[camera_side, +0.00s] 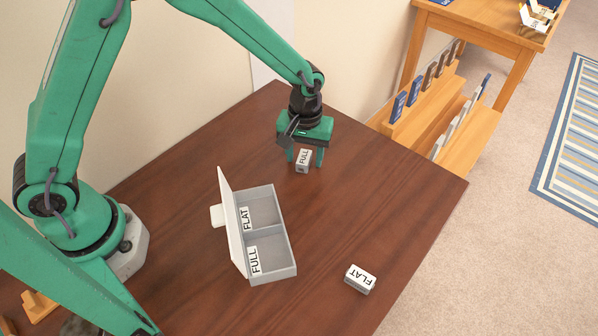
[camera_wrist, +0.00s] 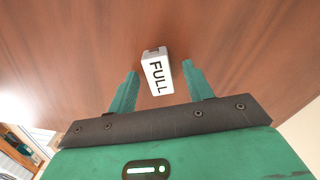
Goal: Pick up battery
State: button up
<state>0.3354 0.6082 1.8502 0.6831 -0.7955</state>
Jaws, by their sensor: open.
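A small white battery (camera_side: 304,161) labelled FULL stands on the brown table below my gripper (camera_side: 305,157). In the wrist view the FULL battery (camera_wrist: 157,72) lies between and slightly beyond the tips of my two green fingers (camera_wrist: 160,72). The fingers are apart, with a gap on each side of the battery. A second white battery (camera_side: 360,279), labelled FLAT, lies near the front right of the table, away from my gripper.
A grey box (camera_side: 291,240) with an open white lid stands mid-table. Its two compartments, marked FLAT and FULL, look empty. A wooden shelf (camera_side: 440,110) stands beyond the far edge.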

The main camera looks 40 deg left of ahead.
aim_at(305, 157)
jog(key=c, duration=1.1)
jog(key=shift+r, duration=0.15)
jog(key=shift+r, duration=0.5)
jog(key=r, duration=0.3)
jog(key=shift+s+d+r, duration=0.15)
jog(key=shift+d, duration=0.05)
jog(key=s+d+r, duration=0.2)
jog(key=s, duration=0.1)
jog(key=s+d+r, duration=0.4)
jog(key=s+d, duration=0.1)
jog(key=shift+s+r, duration=0.25)
jog(key=shift+s, duration=0.1)
